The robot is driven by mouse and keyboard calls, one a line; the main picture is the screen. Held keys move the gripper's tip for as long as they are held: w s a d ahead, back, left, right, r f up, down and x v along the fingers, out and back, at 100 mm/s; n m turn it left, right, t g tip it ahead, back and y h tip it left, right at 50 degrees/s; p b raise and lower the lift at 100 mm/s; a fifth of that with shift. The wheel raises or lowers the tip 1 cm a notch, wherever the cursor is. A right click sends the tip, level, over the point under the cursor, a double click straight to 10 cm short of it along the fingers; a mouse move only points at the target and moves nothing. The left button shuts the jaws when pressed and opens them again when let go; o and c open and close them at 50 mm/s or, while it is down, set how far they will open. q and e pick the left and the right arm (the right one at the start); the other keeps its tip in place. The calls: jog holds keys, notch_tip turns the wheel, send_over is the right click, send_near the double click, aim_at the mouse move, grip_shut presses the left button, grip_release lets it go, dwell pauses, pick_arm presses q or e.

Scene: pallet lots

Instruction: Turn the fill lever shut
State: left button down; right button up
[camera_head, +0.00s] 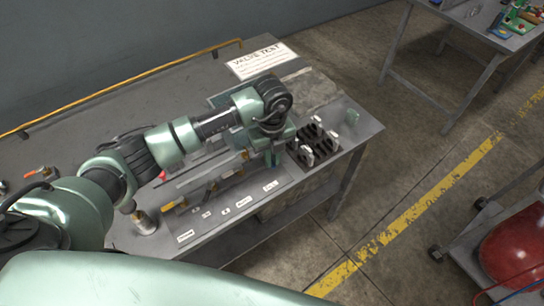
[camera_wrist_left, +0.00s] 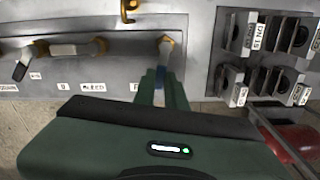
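The fill lever (camera_wrist_left: 165,46) shows in the left wrist view as a pale lever with a brass end on the grey valve panel, beside a label starting with F. In the head view, my arm and gripper hide it. My left gripper (camera_wrist_left: 163,88) points at the panel, with its two narrow fingers close together just below the lever's brass end. In the head view the left gripper (camera_head: 272,158) is over the front edge of the bench (camera_head: 350,130). A pale strip shows between the fingers; whether they press on the lever cannot be told. My right gripper is out of view.
A black rack (camera_head: 316,150) with labelled slots stands right of the gripper. Another lever (camera_wrist_left: 22,66) is at the panel's left, and a metal cylinder (camera_head: 145,222) stands at the bench's left. A "VALVE TEST" sign (camera_head: 262,60) lies behind.

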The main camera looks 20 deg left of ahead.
pick_arm(q)
jog(key=m+b, duration=0.2)
jog(key=a+m, duration=0.1)
jog(key=shift+s+f+b, duration=0.15)
jog(key=shift+s+b, duration=0.1)
jog(key=shift+b, duration=0.15)
jog(key=a+m+b, duration=0.1)
jog(key=m+b, duration=0.2)
jog(key=a+m+b, duration=0.1)
jog(key=m+b, duration=0.2)
jog(key=a+m+b, duration=0.1)
jog(key=m+b, duration=0.2)
jog(key=shift+s, duration=0.1)
jog(key=m+b, duration=0.2)
jog(key=a+m+b, duration=0.1)
jog(key=shift+w, duration=0.25)
jog(key=shift+r+m+b, duration=0.2)
jog(key=shift+m+b, duration=0.2)
jog(key=shift+m, duration=0.1)
jog(key=shift+w+a, duration=0.1)
jog(key=c, duration=1.5)
grip_release()
jog(key=shift+o, duration=0.2)
